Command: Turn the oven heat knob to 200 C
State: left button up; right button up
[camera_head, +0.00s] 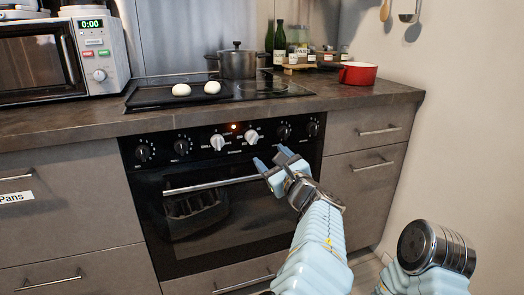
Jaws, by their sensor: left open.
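The oven (215,205) is built into the counter, with a row of knobs on its black panel. Two white knobs, the left one (217,142) and the right one (251,137), sit in the middle, with black knobs on both sides. The markings are too small to read, so I cannot tell which is the heat knob or its setting. A small orange-red light (233,127) glows between and above the white knobs. My left gripper (270,157) is open and empty, in front of the oven, just below and right of the right white knob. My right gripper is out of view.
The oven door handle (211,185) runs across below the knobs. On the hob (265,90) stand a dark pot (238,65) and a tray (150,96) with two white round items. A red pot (358,74) and a microwave (60,60) stand on the counter. Drawers flank the oven.

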pick_arm(q)
jog(key=shift+v, duration=1.85)
jog(key=s+a+f+n+g+h+p, duration=0.1)
jog(key=a+f+n+g, duration=0.4)
jog(key=f, duration=1.2)
jog(key=s+a+f+n+g+h+p, duration=0.15)
jog(key=a+f+g, duration=0.45)
jog(key=a+f, duration=0.75)
jog(key=s+f+n+g+h, duration=0.55)
jog(key=s+f+n, duration=0.45)
jog(key=s+f, duration=0.6)
jog(key=s+f+n+h+p, duration=0.1)
jog(key=s+n+h+p, duration=0.1)
jog(key=s+n, duration=0.8)
jog(key=shift+s+d+n+h, duration=0.15)
jog(key=shift+d+n+h, duration=0.3)
jog(key=shift+n+h, duration=0.6)
